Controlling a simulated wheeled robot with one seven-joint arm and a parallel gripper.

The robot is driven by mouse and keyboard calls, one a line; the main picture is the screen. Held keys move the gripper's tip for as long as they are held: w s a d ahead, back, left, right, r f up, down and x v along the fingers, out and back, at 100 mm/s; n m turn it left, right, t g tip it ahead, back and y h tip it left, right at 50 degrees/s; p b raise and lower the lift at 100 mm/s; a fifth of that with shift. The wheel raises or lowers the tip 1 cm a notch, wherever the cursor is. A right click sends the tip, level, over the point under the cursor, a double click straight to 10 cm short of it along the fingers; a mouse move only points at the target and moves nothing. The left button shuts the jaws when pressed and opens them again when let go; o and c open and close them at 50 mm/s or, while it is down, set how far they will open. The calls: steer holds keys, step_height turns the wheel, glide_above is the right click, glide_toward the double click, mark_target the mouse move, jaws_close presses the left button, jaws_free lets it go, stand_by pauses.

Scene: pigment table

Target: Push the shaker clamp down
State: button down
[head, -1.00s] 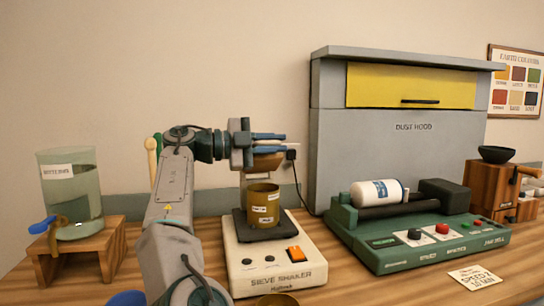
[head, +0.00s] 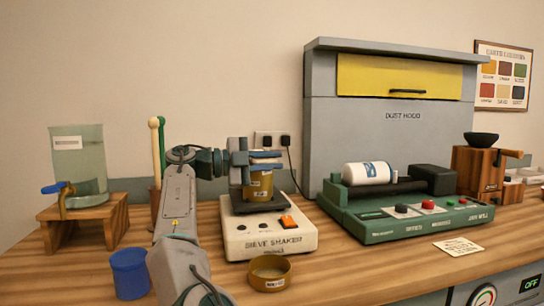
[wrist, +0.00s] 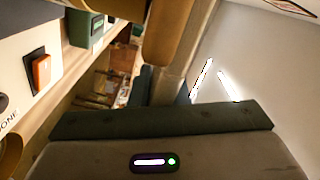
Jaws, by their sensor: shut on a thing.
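The sieve shaker (head: 268,236) is a cream box with an orange switch, standing on the table. A brown-gold sieve stack (head: 258,187) stands upright on its dark plate. The shaker clamp (head: 266,167) is down at the top of the stack, mostly hidden by my gripper; I cannot tell whether it presses on the stack. My gripper (head: 268,157) is shut on the clamp, level with the stack's top. The wrist view shows a brown rounded part (wrist: 168,30) beyond my gripper, and the shaker's orange switch (wrist: 41,70).
A green jar mill (head: 405,218) with a white jar is to the right, before the grey dust hood (head: 325,145). A blue cup (head: 130,273) and a brown sieve (head: 270,272) stand near the front. A glass tank (head: 80,165) is on a wooden stand at left.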

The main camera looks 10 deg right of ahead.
steer(key=shift+w+f, duration=0.1)
steer(key=shift+f, duration=0.25)
steer(key=c, duration=1.6)
jaws_free()
steer(key=shift+o, duration=0.7)
steer(key=shift+w+f, duration=0.1)
steer(key=shift+w, duration=0.05)
steer(key=shift+a+r, duration=0.2)
steer(key=shift+a, duration=0.15)
steer(key=a+p, duration=0.7)
steer(key=a, duration=0.6)
steer(key=shift+p, duration=0.4)
steer(key=shift+f, duration=0.1)
